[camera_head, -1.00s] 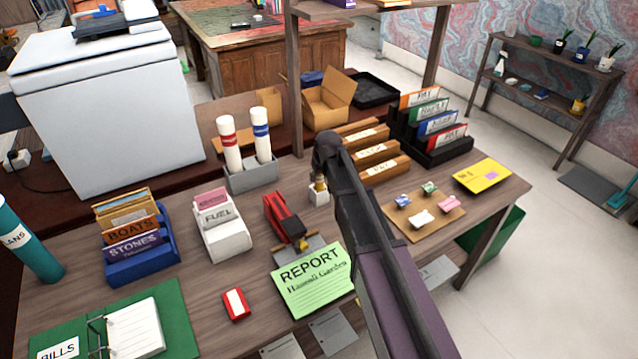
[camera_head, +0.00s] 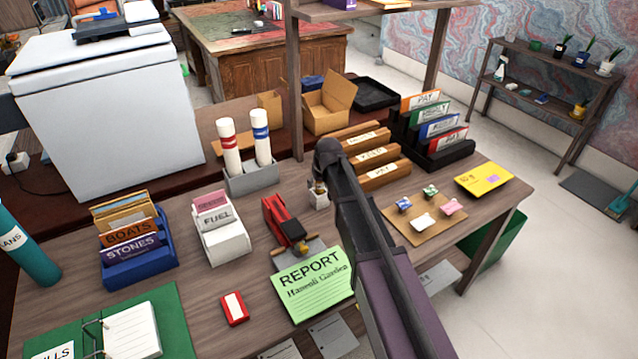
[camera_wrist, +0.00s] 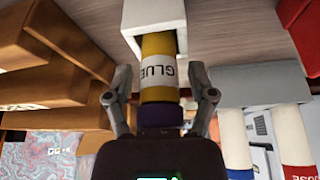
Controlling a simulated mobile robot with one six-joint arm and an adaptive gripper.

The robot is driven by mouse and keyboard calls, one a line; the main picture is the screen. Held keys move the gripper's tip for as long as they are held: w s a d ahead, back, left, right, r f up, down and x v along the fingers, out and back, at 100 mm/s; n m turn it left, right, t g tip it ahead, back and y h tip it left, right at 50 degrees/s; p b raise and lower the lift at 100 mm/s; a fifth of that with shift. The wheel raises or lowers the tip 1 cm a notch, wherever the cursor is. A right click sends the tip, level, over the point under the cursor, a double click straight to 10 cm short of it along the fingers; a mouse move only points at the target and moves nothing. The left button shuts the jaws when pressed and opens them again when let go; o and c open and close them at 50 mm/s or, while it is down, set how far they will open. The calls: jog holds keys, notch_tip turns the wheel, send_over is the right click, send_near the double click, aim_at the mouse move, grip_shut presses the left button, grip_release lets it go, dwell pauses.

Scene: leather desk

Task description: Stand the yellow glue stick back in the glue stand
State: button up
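The glue stand (camera_head: 319,199), a small white block, is on the desk behind the red stapler. It also shows at the top of the wrist view (camera_wrist: 153,12). The yellow glue stick (camera_wrist: 158,72), with a white GLUE label and a purple end, has its yellow end inside the stand's opening. In the head view only a bit of it shows, behind my arm. My gripper (camera_wrist: 160,80) has one finger on each side of the stick. The fingers look spread, with a small gap to the stick on both sides. The purple end is nearest my palm.
A grey holder (camera_head: 250,180) with two white tubes stands left of the stand. Brown wooden file blocks (camera_head: 375,158) are close on its right. The red stapler (camera_head: 285,223) and green report sheet (camera_head: 313,284) are in front. A cork board (camera_head: 424,220) lies to the right.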

jog(key=shift+r, duration=0.1)
dwell(0.3)
jog(key=shift+s+r+p, duration=0.15)
jog(key=shift+r+p, duration=0.45)
jog(key=shift+p, duration=0.1)
jog(key=p+v, duration=1)
jog(key=v, duration=0.1)
dwell(0.7)
jog(key=s+d+f+m+g+h, duration=0.1)
jog(key=s+d+m+g, duration=0.3)
jog(key=s+d, duration=1.7)
jog(key=shift+s+f+m+h, duration=0.2)
jog(key=shift+s+m+h, duration=0.2)
jog(key=shift+m+h, duration=0.1)
dwell(0.5)
